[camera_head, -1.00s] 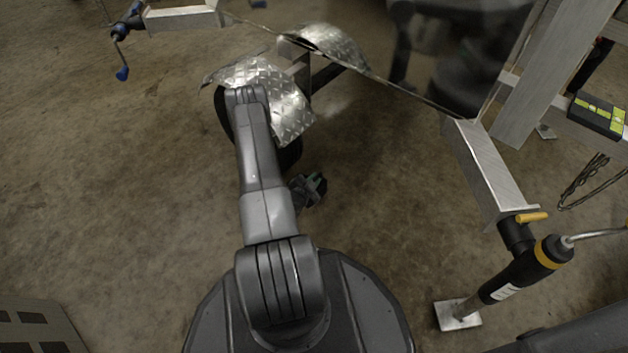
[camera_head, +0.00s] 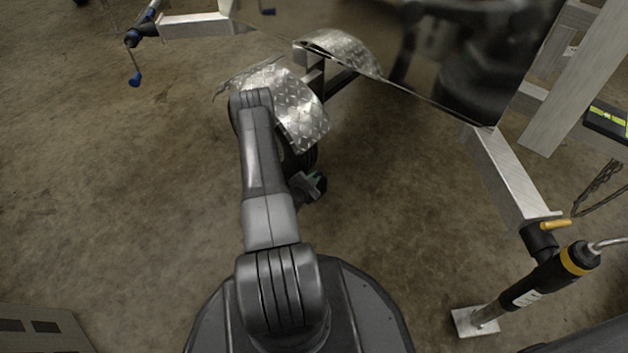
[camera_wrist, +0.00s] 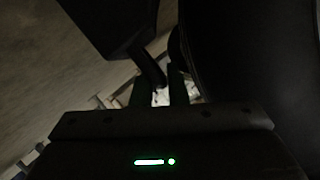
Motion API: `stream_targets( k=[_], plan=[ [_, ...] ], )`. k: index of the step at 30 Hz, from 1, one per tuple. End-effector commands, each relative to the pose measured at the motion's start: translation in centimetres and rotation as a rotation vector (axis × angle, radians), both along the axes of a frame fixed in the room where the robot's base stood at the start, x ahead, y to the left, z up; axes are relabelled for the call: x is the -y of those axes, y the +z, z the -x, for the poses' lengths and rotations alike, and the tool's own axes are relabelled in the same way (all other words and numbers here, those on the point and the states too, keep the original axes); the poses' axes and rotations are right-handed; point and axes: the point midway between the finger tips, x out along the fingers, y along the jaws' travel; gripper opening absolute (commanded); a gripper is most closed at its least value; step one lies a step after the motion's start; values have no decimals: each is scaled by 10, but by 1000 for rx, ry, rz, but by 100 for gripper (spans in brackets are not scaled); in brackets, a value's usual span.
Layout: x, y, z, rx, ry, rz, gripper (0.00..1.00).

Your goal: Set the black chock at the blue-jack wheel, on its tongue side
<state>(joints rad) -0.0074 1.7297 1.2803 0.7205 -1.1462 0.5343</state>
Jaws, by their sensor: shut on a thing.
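My gripper (camera_head: 313,187) is low beside the wheel (camera_head: 306,157) under the near checker-plate fender, mostly hidden by my arm in the head view. In the wrist view my gripper (camera_wrist: 161,92) has its fingers close together on a thin dark part. This part seems to join a dark angular block (camera_wrist: 112,22), which I take for the black chock. A large dark curved surface (camera_wrist: 255,55), probably the tire, fills the right side. Any contact between chock and tire cannot be told. The blue jack (camera_head: 133,40) is on the trailer's left end.
The near fender (camera_head: 295,105) hangs over the wheel close to my arm. A jack with a yellow band (camera_head: 545,280) stands on a foot plate at right, below a trailer beam (camera_head: 508,175). A grey panel (camera_head: 40,328) is at lower left. Floor left of my arm is clear.

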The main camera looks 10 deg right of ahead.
Motion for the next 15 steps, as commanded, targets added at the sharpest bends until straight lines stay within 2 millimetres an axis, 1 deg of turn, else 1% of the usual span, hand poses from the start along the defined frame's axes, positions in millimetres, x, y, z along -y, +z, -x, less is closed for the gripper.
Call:
stream_targets(
  k=[7,8,9,11,12,15],
  plan=[
    [0,0,-1,1,2,-1,0],
    [0,0,-1,1,2,-1,17],
    [0,0,-1,2,1,0,25],
    [0,0,-1,2,1,0,37],
    [0,0,-1,2,1,0,39],
    [0,0,-1,2,1,0,39]
  ],
)
